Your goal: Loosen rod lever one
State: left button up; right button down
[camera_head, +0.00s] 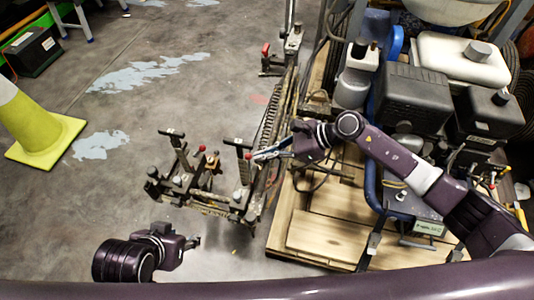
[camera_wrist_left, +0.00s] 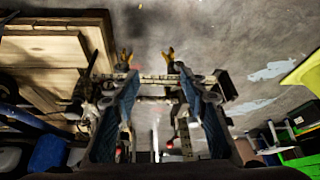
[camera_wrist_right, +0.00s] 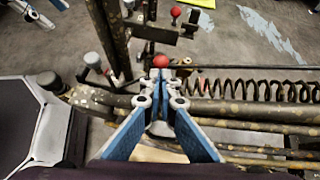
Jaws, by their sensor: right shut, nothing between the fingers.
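The line striper's rod assembly carries several small levers with red knobs. One red knob (camera_head: 248,156) is at the tip of my right gripper (camera_head: 257,157) in the head view. In the right wrist view, that red knob (camera_wrist_right: 160,61) shows just beyond the closed fingertips (camera_wrist_right: 160,77); I cannot tell whether they touch. Another red knob (camera_head: 202,148) is further left on the assembly. I cannot tell which lever is rod lever one. My left gripper (camera_head: 195,241) is low and left of the assembly. In the left wrist view its fingers (camera_wrist_left: 148,62) are apart and empty.
The striper's engine (camera_head: 412,98) and white tank (camera_head: 455,58) stand at the right above a wooden pallet (camera_head: 325,235). A coil spring (camera_wrist_right: 255,88) runs beside the right gripper. A yellow cone (camera_head: 40,125) stands at the left. Concrete floor is clear between cone and assembly.

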pick_arm(q)
jog(key=shift+s, duration=0.1)
jog(key=s, duration=0.1)
jog(key=s+a+g+p, duration=0.1)
jog(key=s, duration=0.1)
jog(key=shift+s+f+g, duration=0.15)
jog(key=shift+s+g, duration=0.05)
jog(key=shift+g, duration=0.1)
pick_arm(e)
jog(key=shift+a+r+h, duration=0.1)
jog(key=shift+r+h, duration=0.05)
jog(key=shift+h, duration=0.15)
